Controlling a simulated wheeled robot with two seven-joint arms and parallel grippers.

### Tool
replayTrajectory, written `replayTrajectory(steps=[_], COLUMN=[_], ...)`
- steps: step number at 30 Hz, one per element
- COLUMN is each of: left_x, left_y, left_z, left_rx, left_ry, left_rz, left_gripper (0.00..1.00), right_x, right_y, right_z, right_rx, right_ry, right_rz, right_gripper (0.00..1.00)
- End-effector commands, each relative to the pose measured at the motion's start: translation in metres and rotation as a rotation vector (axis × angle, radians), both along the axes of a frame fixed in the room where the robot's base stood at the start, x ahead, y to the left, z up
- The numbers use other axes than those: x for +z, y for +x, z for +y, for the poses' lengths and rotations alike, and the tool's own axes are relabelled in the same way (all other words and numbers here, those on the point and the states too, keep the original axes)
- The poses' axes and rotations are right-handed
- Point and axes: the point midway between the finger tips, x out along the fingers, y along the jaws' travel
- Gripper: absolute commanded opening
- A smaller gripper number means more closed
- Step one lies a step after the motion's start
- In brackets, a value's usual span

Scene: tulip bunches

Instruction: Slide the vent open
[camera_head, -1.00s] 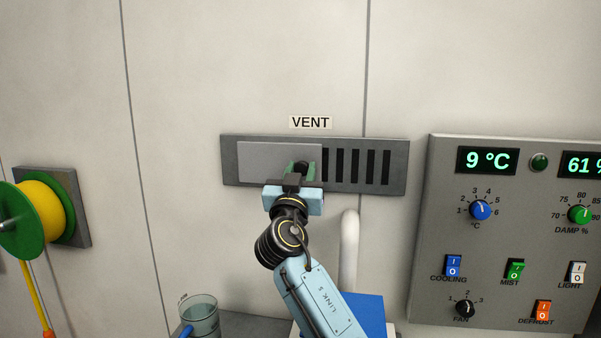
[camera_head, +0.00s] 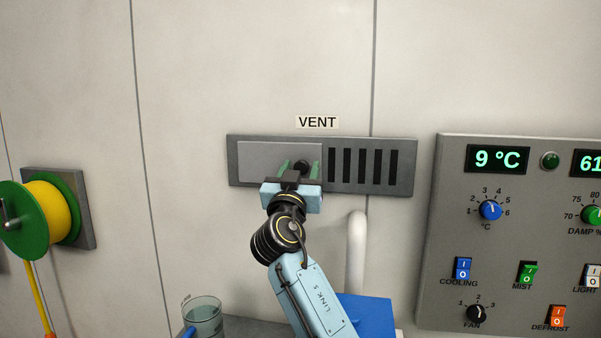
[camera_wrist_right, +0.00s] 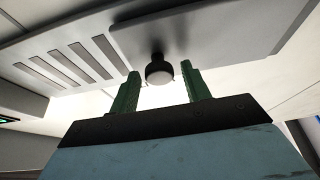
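The vent (camera_head: 406,166) is a dark grey wall panel under a VENT label (camera_head: 317,122). Its lighter sliding plate (camera_head: 262,155) sits over the left part, near the frame's left end, and several dark slots (camera_head: 362,166) show uncovered to its right. My right gripper (camera_head: 300,168) is open, its green fingers apart on either side of the plate's black knob (camera_head: 301,165). In the right wrist view the knob (camera_wrist_right: 159,70) stands between the fingertips with gaps on both sides. My left gripper is not in view.
A control panel (camera_head: 432,230) with displays, knobs and switches is on the right. A yellow and green reel (camera_head: 45,212) is on the left wall. A glass beaker (camera_head: 203,312), a blue object (camera_head: 368,314) and a pale upright pipe (camera_head: 356,250) are below the vent.

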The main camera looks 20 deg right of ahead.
Motion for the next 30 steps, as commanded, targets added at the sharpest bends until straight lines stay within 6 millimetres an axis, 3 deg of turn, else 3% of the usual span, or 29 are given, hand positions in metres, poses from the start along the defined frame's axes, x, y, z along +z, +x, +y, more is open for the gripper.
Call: replayTrajectory(steps=[13,20,30], left_x=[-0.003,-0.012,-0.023], left_y=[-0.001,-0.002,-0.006], left_z=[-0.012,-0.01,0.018], left_rx=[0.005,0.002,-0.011], left_ry=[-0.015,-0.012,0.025], left_rz=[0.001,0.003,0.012], left_gripper=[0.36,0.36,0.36], right_x=[-0.005,-0.025,-0.048], right_y=[-0.008,-0.043,-0.09], right_z=[0.007,0.033,0.068], right_rx=[0.002,0.003,0.002], right_ry=[0.0,0.004,0.001], right_rz=[-0.001,0.0,0.001], right_gripper=[0.52,0.52,0.52])
